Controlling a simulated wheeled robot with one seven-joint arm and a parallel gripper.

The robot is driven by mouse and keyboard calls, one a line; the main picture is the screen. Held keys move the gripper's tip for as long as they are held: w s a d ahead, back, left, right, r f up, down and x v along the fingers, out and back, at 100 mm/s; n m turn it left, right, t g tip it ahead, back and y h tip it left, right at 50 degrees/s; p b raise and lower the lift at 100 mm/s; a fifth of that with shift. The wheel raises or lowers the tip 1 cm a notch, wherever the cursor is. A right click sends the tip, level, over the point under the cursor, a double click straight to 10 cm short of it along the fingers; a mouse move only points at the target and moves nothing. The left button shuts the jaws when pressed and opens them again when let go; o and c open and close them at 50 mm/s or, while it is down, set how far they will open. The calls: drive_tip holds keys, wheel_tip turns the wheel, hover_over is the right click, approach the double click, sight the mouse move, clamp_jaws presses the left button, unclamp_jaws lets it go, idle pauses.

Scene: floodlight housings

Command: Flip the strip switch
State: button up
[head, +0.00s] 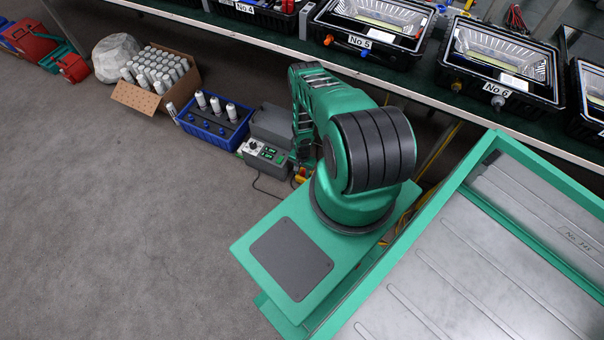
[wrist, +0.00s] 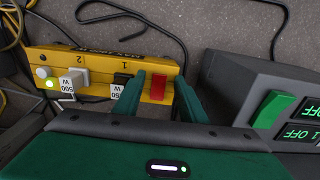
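A yellow power strip (wrist: 97,72) lies on the floor in the wrist view, with sockets marked 1 and 2. Its red switch (wrist: 158,87) is near the right end. In the head view my arm hides the gripper and most of that spot.
A white plug (wrist: 77,76) and a black plug (wrist: 122,82) sit in the strip. A grey unit with a green button (wrist: 273,108) stands close on the right. Black cables (wrist: 125,14) lie behind. In the head view, a blue crate (head: 212,126) stands left of the grey unit (head: 268,140).

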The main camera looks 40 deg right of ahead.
clamp_jaws()
drive_tip(key=shift+w+d+r+g+y, duration=0.1)
drive_tip(key=shift+d+g+y, duration=0.15)
drive_tip(key=shift+y, duration=0.4)
drive_tip(key=shift+w+d+g+y, duration=0.15)
drive_tip(key=shift+g+y, duration=0.1)
drive_tip(key=shift+y, duration=0.4)
unclamp_jaws()
drive_tip(key=shift+r, duration=0.1)
drive_tip(key=shift+s, duration=0.1)
drive_tip(key=shift+a, duration=0.1)
